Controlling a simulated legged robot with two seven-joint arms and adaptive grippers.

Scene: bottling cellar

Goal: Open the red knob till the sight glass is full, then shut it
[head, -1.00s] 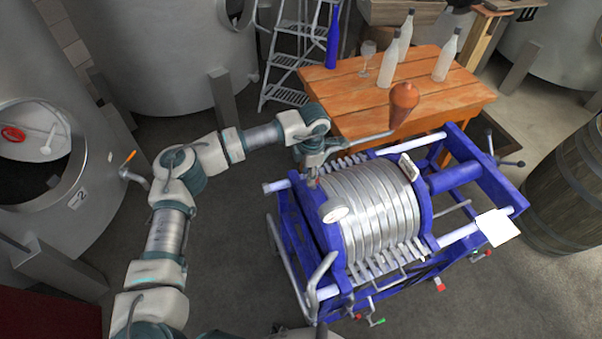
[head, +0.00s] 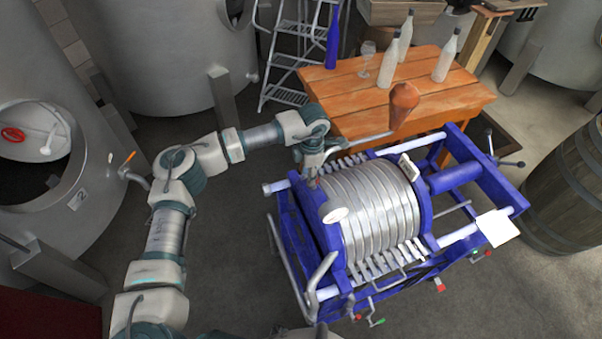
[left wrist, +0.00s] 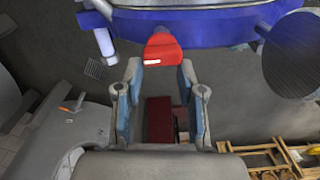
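The red knob (left wrist: 162,47) shows in the left wrist view, just at the fingertips of my left gripper (left wrist: 160,72). The two fingers stand apart, one on each side of the knob, and I see no clear grip on it. In the head view my left gripper (head: 311,172) is at the left end of the blue-framed filter press (head: 330,243), by its silver plates. The knob is mostly hidden there by the gripper. I cannot make out the sight glass or its level in either view. My right gripper is not in view.
A wooden table (head: 345,95) behind the press holds bottles, a wine glass (head: 367,57) and a brown cone-shaped thing (head: 402,102). Steel tanks (head: 150,60) stand at left and back, a barrel (head: 565,195) at right. Other small red handles (head: 439,286) sit low on the press.

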